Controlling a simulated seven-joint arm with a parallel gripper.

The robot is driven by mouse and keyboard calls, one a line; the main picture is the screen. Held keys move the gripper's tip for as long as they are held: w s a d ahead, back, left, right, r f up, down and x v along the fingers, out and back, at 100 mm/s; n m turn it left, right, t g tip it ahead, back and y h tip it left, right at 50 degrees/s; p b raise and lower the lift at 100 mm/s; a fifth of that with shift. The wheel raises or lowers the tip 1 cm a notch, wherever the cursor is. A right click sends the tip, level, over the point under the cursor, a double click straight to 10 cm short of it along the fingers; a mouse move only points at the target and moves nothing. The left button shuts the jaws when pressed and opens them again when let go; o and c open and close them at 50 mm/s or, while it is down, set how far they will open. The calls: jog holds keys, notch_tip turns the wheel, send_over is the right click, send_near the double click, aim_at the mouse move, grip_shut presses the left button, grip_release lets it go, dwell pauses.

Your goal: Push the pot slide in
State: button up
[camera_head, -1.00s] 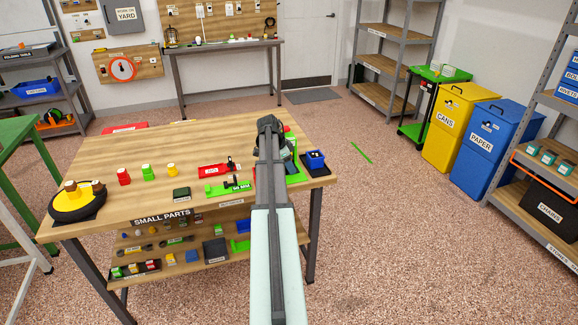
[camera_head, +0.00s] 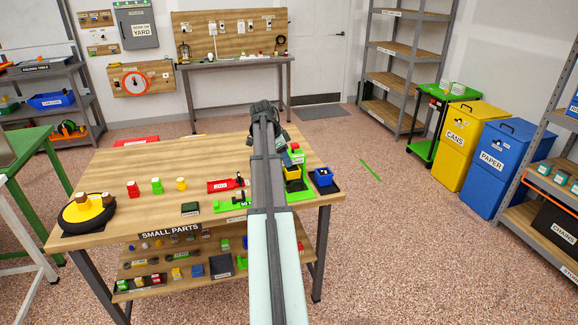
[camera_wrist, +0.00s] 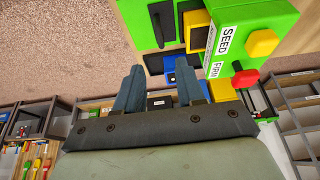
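A green machine (camera_head: 297,190) stands at the right end of the wooden table, partly hidden by my arm in the head view. A yellow block (camera_head: 292,172), which may be the pot slide, sits low in it. In the wrist view the machine (camera_wrist: 265,18) is at the top right, with labels reading "SEED" and "FIRM", a yellow knob (camera_wrist: 262,43) and a red knob. A yellow block (camera_wrist: 197,28) also shows beside a dark slot on the green base. My gripper (camera_wrist: 159,88) is open, with nothing between its fingers, and appears apart from the machine.
A blue box (camera_head: 322,177) stands on a dark pad right of the machine. A red holder (camera_head: 226,185) and a green holder (camera_head: 230,205) lie left of my arm. Small coloured pieces and a black-and-yellow turntable (camera_head: 88,210) are farther left. The table's middle is mostly clear.

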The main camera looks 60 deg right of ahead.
jog(key=shift+w+a+r, duration=0.1)
jog(key=shift+a+r, duration=0.05)
jog(key=shift+r, duration=0.25)
jog(key=shift+s+d, duration=0.2)
jog(key=shift+s, duration=0.1)
jog(key=shift+c, duration=1.3)
jog(key=shift+m, duration=0.3)
jog(key=s+a, duration=0.1)
jog(key=s, duration=0.1)
jog(key=s+a+f, duration=0.1)
jog(key=s, duration=0.1)
jog(key=s+a+f, duration=0.1)
jog(key=s+a, duration=0.1)
jog(key=shift+f, duration=0.15)
grip_shut()
jog(key=s+a+f+t+h, duration=0.2)
jog(key=s+a+f, duration=0.1)
jog(key=s+a, duration=0.3)
jog(key=n+t+h, duration=0.2)
send_near(300, 188)
jog(key=s+f, duration=0.2)
jog(key=f, duration=0.1)
jog(key=shift+s+a+f, duration=0.15)
jog(key=shift+a+f, duration=0.05)
jog(key=shift+w+d+f, duration=0.1)
jog(key=shift+w+d, duration=0.65)
jog(key=shift+d, duration=0.1)
jog(key=shift+w+d, duration=0.6)
jog(key=shift+d, duration=0.05)
